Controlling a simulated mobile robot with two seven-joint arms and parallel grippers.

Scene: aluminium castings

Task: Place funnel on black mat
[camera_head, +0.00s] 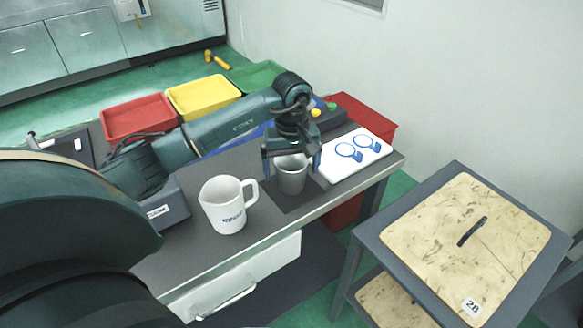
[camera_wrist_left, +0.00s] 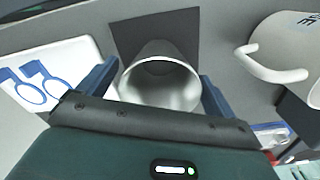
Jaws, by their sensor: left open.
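The funnel (camera_head: 291,180) is a grey metal cup-like piece. It appears to stand upright on the black mat (camera_head: 295,202), near the table's front edge. In the wrist view its round mouth (camera_wrist_left: 160,95) faces the camera, with the black mat (camera_wrist_left: 184,32) behind it. My left gripper (camera_head: 291,158) is above the funnel, pointing down. Its blue fingers (camera_wrist_left: 158,88) are open, one on each side of the funnel, with visible gaps. The funnel's base is partly hidden in the wrist view. My right gripper is not seen.
A white pitcher (camera_head: 224,210) stands left of the mat. A white board with blue ring shapes (camera_head: 340,169) lies to the right. Red (camera_head: 137,117), yellow (camera_head: 203,95) and green bins line the back. A wood-topped stand (camera_head: 430,235) is at the right.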

